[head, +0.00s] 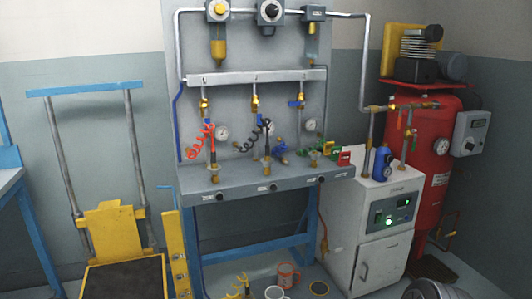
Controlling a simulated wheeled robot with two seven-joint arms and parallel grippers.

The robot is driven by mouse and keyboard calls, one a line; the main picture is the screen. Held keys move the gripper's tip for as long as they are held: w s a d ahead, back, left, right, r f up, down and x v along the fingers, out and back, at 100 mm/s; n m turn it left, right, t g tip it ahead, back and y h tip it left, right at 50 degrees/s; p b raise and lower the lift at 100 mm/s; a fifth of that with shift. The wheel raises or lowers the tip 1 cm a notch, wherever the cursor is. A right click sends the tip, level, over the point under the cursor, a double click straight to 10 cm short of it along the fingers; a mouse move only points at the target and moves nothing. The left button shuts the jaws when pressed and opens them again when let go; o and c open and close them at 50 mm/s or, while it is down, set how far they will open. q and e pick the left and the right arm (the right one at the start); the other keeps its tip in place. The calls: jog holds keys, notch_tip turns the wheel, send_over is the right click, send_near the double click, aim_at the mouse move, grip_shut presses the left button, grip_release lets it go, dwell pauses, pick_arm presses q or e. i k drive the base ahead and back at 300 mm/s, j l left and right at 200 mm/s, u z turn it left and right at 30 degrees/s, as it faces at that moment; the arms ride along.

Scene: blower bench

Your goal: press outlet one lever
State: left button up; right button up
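A grey bench with a tall back panel (235,120) stands in the middle of the head view. A pale manifold bar (235,78) crosses the panel. Three brass outlet valves hang below it: left (204,104), middle (255,103) and right (298,103). The right valve shows a blue lever; the levers on the other two are too small to make out. I cannot read which is outlet one. Neither gripper shows.
A white cabinet (378,220) with a lit panel and a red tank (436,150) stand at right. A blue bottle (382,163) sits on the cabinet. A yellow platform lift (108,232) stands at left. Mugs (288,274) show low in front. Small coloured fittings (325,150) lie on the bench's right.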

aim_at(207, 119)
jog(key=i+j, duration=0.3)
jog(key=i, duration=0.15)
jog(key=i+j, duration=0.25)
jog(key=i, duration=0.15)
